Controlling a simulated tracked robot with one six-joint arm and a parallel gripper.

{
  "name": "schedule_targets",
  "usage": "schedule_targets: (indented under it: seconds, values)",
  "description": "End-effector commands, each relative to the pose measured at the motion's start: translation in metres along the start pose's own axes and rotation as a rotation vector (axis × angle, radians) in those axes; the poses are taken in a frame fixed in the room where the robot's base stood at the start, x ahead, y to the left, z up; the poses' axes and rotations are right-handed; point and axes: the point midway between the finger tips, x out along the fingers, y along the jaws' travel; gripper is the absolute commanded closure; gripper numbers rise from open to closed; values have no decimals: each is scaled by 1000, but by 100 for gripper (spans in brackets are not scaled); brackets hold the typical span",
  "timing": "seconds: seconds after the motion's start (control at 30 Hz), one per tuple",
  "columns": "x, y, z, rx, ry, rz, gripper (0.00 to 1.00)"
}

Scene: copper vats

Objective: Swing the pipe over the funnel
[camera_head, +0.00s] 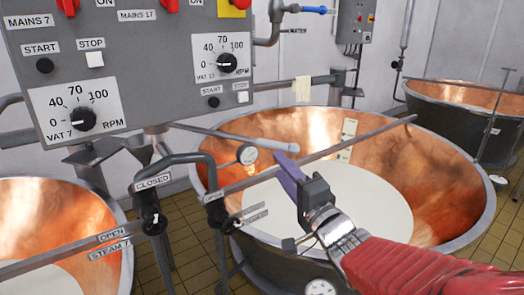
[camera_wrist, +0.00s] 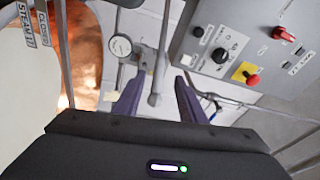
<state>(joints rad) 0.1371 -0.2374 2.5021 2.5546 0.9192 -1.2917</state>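A grey swing pipe (camera_head: 235,138) runs right from under the control box, over the back of the middle copper vat. It also shows in the wrist view (camera_wrist: 160,65), its thicker end between my fingers with clear gaps on both sides. My gripper (camera_head: 282,160) has purple fingers and is over the middle vat, close to the pipe's free end. In the wrist view my gripper (camera_wrist: 157,88) is open, and neither finger visibly touches the pipe. A small grey funnel-like shape (camera_head: 138,148) is below the control box, left of the pipe; I cannot tell surely that it is the funnel.
The middle vat (camera_head: 470,225) holds white liquid; a long thin bar (camera_head: 345,143) crosses above it. A dial gauge (camera_head: 247,154) and handled steam pipes (camera_head: 185,158) stand left of my gripper. The control box (camera_head: 150,60) hangs above. Another vat (camera_head: 55,215) is at left.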

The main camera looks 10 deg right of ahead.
Motion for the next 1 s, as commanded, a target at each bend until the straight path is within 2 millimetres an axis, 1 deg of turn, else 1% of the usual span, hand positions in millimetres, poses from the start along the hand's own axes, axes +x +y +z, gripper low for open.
schedule_targets:
  seconds: [0.13, 0.27, 0.4, 0.6, 0.8, 1.0]
  values:
    - [-5, -8, 34, -32, -122, 8, 63]
    - [-15, -11, 70, -72, -254, 32, 63]
    - [-30, -9, 104, -120, -389, 74, 63]
    - [-59, 2, 145, -203, -561, 158, 63]
    - [-93, 20, 170, -301, -702, 268, 63]
    - [-128, 43, 179, -413, -806, 399, 63]
